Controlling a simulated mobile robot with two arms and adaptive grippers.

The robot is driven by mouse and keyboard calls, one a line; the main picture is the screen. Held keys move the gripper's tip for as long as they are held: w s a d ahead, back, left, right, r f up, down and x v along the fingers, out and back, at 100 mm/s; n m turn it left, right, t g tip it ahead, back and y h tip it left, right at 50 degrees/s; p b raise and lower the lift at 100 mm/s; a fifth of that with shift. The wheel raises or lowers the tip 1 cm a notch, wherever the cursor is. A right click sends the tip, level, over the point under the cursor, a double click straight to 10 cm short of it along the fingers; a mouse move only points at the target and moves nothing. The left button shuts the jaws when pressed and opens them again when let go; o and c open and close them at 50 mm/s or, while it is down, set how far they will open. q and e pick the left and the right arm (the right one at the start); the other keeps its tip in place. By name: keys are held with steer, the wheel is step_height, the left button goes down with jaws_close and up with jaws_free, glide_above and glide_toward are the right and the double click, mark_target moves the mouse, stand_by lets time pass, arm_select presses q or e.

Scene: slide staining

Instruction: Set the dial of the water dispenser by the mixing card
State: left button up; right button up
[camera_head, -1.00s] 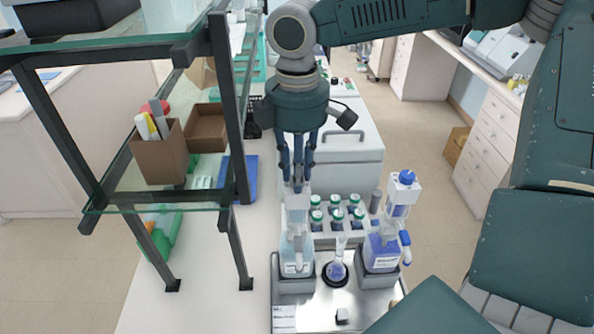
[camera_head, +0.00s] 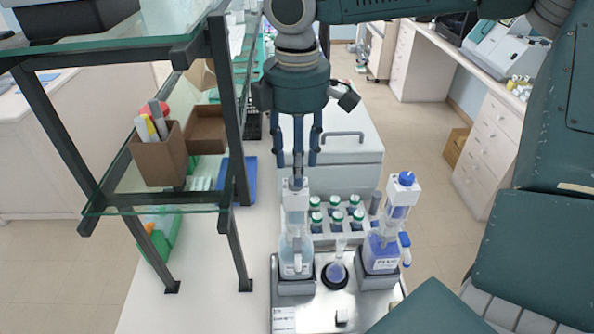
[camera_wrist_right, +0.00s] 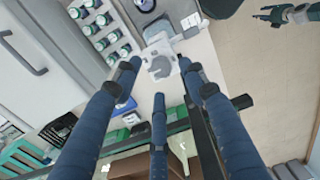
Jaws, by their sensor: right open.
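The water dispenser (camera_head: 296,247), a bottle of clear liquid with a pale head, stands upright in a grey holder on the steel tray (camera_head: 312,322). Its dial is too small to make out. The mixing card (camera_head: 284,318) looks like the small white card at the tray's front left; its print is unreadable. My right gripper (camera_head: 298,160) is open and points down above the dispenser's head, its fingers spread and empty. In the right wrist view the dispenser (camera_wrist_right: 161,62) shows between the fingertips. A dark hand at that view's top right, seemingly my left gripper (camera_wrist_right: 284,14), is small and partly cut off.
A second dispenser with purple-blue liquid (camera_head: 382,253) stands to the right. A small flask (camera_head: 336,272) sits between the two. Several green-capped bottles (camera_head: 336,215) stand in a rack behind. A glass-shelved frame (camera_head: 232,110) rises close on the left.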

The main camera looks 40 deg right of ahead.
step_height(320, 180, up, 9)
steer(key=shift+f, duration=0.2)
stand_by(0.5)
